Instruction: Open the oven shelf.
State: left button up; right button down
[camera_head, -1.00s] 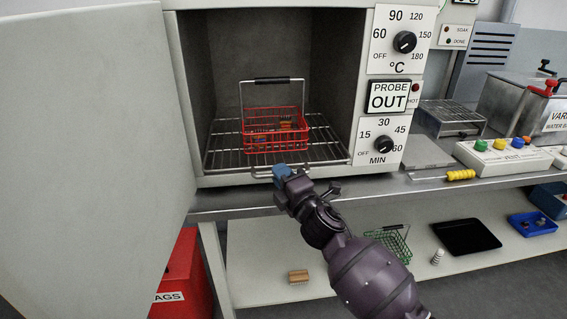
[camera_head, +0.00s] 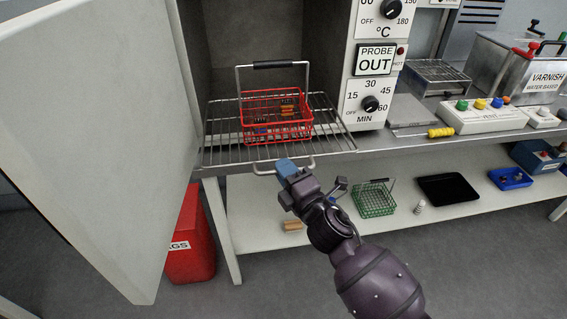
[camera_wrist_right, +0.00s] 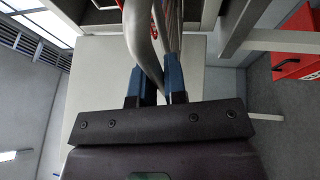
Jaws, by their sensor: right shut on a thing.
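The oven shelf (camera_head: 219,150) is a wire rack that sticks out of the open oven (camera_head: 225,60) past its front edge. A red wire basket (camera_head: 277,120) with a raised black-gripped handle stands on it, holding small parts. My right gripper (camera_head: 285,168) has blue fingertips and is shut on the shelf's front handle (camera_head: 312,163), a bent metal bar. In the right wrist view, the blue fingers (camera_wrist_right: 157,85) sit on either side of the curved metal bar (camera_wrist_right: 142,40). My left gripper is not in view.
The oven door (camera_head: 95,130) stands wide open at the left. A control panel (camera_head: 375,75) is right of the opening. Below are a lower shelf with a green basket (camera_head: 375,200) and black tray (camera_head: 449,189), and a red bin (camera_head: 192,240). Floor in front is clear.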

dwell(0.3)
jog(key=c, duration=1.2)
grip_release()
jog(key=shift+v, duration=5.4)
